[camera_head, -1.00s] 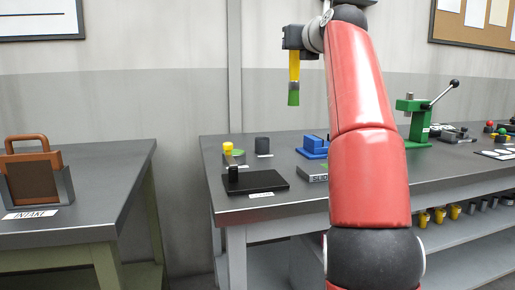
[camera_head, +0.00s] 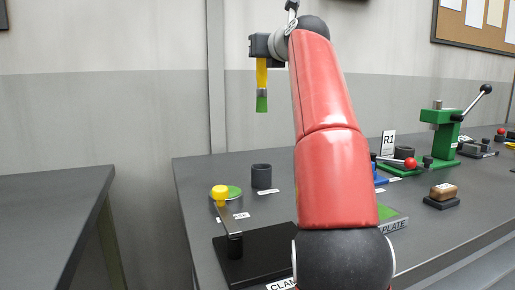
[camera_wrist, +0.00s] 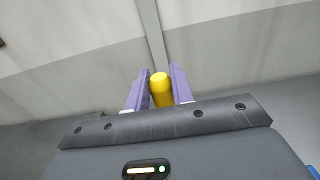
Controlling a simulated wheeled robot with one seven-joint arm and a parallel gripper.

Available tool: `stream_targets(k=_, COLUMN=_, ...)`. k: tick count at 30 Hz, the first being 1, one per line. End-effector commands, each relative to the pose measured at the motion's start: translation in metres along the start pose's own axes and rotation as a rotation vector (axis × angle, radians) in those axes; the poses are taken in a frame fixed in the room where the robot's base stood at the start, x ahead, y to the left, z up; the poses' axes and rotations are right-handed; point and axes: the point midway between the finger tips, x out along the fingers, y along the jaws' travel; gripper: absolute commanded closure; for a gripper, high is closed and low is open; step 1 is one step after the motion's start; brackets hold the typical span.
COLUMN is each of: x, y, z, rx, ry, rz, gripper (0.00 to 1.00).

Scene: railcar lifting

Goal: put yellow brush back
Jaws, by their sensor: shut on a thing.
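The yellow brush (camera_head: 262,80) has a yellow handle and a green lower end. It hangs upright, green end down, from my gripper (camera_head: 262,58) in the head view, in front of the wall and above the workbench. In the wrist view the round yellow handle end (camera_wrist: 160,90) sits between the two purple fingers of my gripper (camera_wrist: 158,88), which is shut on it. A dark open cup (camera_head: 261,177) stands on the bench below the brush, with a small label before it that I cannot read.
A black clamp base (camera_head: 262,252) lies in front. A green press (camera_head: 446,135), a red-knobbed fixture (camera_head: 408,164) and a brown block (camera_head: 443,192) stand to the right. My arm hides the middle bench.

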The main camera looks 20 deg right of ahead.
Motion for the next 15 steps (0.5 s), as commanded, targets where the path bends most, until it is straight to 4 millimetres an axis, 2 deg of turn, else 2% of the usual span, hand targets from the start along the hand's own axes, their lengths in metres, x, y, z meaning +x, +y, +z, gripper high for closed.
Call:
stream_targets(k=8, x=-0.001, y=0.001, z=-0.038, rx=0.003, ry=0.004, rz=0.002, gripper=1.0)
stream_targets(k=15, x=-0.002, y=0.002, z=-0.086, rx=0.003, ry=0.005, rz=0.001, gripper=1.0)
